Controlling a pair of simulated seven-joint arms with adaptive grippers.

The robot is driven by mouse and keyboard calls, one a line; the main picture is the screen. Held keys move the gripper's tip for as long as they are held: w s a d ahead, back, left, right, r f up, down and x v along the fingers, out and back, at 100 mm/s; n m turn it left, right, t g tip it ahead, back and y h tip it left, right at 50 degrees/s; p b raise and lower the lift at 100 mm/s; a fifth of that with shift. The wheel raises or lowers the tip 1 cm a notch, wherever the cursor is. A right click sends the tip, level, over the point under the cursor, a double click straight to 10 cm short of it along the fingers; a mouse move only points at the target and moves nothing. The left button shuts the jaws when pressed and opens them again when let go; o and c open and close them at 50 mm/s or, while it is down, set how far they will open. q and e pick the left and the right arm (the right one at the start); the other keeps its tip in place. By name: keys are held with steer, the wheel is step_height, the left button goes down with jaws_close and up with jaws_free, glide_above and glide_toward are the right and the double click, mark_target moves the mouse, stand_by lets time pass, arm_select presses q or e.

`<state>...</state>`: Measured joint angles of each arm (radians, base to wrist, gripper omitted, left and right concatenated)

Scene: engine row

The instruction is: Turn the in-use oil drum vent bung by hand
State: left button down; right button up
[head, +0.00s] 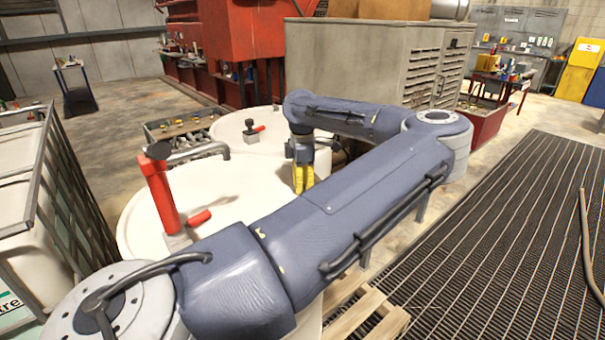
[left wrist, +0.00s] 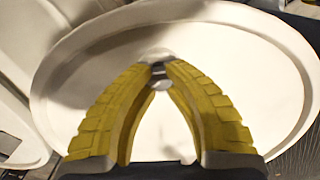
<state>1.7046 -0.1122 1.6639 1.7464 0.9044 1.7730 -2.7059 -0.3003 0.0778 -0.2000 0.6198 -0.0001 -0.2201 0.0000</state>
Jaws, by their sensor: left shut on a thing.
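The white oil drum (head: 238,190) stands in the middle of the head view with a red hand pump (head: 160,195) on its top. My left gripper (head: 303,185) points down at the right part of this top, its yellow fingers partly behind my arm. In the left wrist view the two yellow fingers (left wrist: 158,74) close at their tips on the small silvery vent bung (left wrist: 154,56). The bung sits in the white drum lid (left wrist: 240,70), inside its raised rim. The fingers hide part of the bung, and how far it is turned cannot be told. My right gripper is out of view.
A second white drum (head: 262,126) with a small red-handled tap (head: 254,130) stands behind. A caged white container (head: 22,190) is at the left. A wooden pallet (head: 372,315) and dark floor grating (head: 500,250) lie to the right. A grey louvred cabinet (head: 350,65) stands behind my arm.

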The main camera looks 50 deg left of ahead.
arm_select(q)
steer(key=shift+n, duration=0.4)
